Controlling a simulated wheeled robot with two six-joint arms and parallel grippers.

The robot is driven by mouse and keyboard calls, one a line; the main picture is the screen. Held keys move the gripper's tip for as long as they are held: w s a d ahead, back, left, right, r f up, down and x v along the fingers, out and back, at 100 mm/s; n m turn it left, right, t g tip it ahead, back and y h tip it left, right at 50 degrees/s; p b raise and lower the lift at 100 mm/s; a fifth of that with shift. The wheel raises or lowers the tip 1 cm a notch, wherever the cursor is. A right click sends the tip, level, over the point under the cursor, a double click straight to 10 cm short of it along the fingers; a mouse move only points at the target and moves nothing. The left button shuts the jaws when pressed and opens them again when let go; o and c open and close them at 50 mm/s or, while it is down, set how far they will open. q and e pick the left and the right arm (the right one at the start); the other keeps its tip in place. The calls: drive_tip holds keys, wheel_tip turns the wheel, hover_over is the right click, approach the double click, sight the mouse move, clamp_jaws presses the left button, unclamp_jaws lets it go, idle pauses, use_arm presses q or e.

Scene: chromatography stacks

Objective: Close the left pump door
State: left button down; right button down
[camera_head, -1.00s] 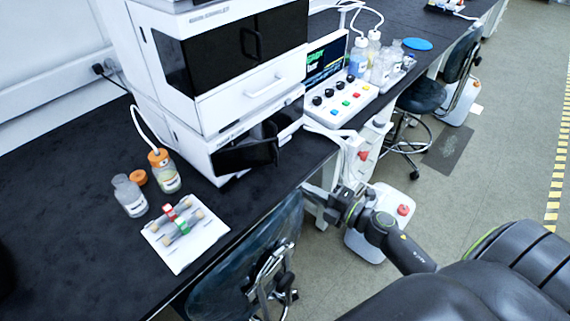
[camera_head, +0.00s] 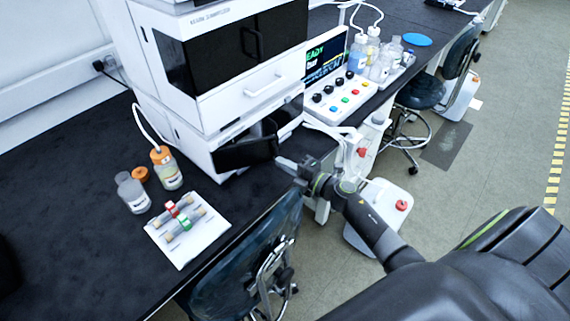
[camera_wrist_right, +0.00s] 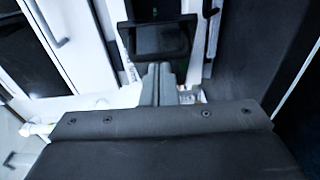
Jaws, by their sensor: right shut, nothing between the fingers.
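The left pump door (camera_head: 243,153) is a dark glossy panel at the front of the lowest white unit of the stack. It stands open, swung out over the bench. My right gripper (camera_head: 282,163) is shut and empty, with its tips close to the door's free right edge. In the right wrist view the dark door (camera_wrist_right: 160,40) is just beyond the shut fingertips (camera_wrist_right: 158,70). I cannot tell whether they touch. My left gripper is not in view.
The white stack (camera_head: 225,65) stands on the black bench (camera_head: 60,180). Bottles, including an orange-capped one (camera_head: 168,172), and a white tray (camera_head: 183,255) lie left of the door. A control panel (camera_head: 338,97) stands right.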

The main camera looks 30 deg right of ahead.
sight(278, 140)
drive_tip(key=shift+w, duration=0.1)
drive_tip(key=shift+w+d+f+n+g+y+b, duration=0.1)
drive_tip(key=shift+w+d+n+g+y+b, duration=0.3)
drive_tip(key=shift+w+b, duration=0.2)
drive_tip(key=shift+w+d+f+n+g+y+b, duration=0.1)
drive_tip(key=shift+w+d+n+g+y+b, duration=0.15)
drive_tip(key=shift+w+y+b, duration=0.35)
drive_tip(key=shift+w+d+r+n+g+y+b, duration=0.1)
drive_tip(key=shift+w+d+n+g+y+b, duration=0.3)
drive_tip(key=shift+w+b, duration=1)
drive_tip(key=shift+w+d+n+g+y+b, duration=0.15)
drive_tip(key=shift+w+n+g+y+b, duration=0.65)
drive_tip(key=shift+b, duration=0.95)
drive_tip(key=shift+w+d+r+n+g+y+b, duration=0.15)
drive_tip(key=shift+w+d+n+y+b, duration=0.25)
drive_tip(key=shift+w+b, duration=1.1)
drive_tip(key=shift+a, duration=0.15)
